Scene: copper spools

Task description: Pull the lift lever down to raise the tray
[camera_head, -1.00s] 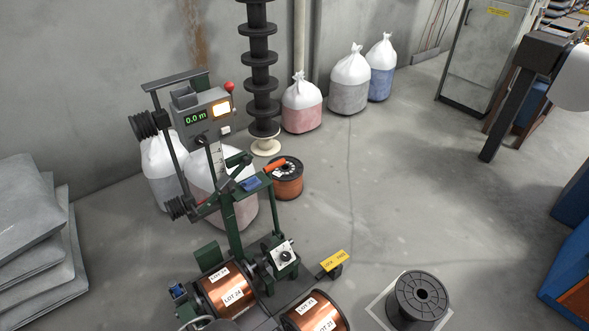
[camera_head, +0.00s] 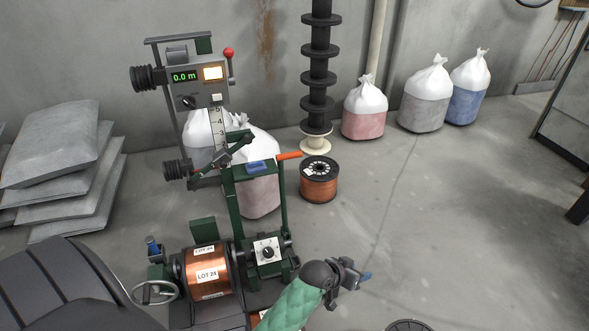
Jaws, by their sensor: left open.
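The green winding machine (camera_head: 234,210) stands left of centre. A lever with a red ball knob (camera_head: 229,54) stands upright at the right side of its counter box (camera_head: 198,87). An orange handle (camera_head: 289,155) sticks out to the right from the machine's upper frame. I cannot tell which of these, if either, is the lift lever, and I cannot make out the tray. My left gripper (camera_head: 359,275) is open and empty, in front and to the right of the machine, apart from both handles. My right gripper is out of view.
A copper spool labelled LOT 24 (camera_head: 208,274) sits low in the machine beside a handwheel (camera_head: 155,292). Another copper spool (camera_head: 319,181) stands behind on the floor. Tied bags (camera_head: 365,110) line the wall. Grey sacks (camera_head: 75,150) lie stacked left.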

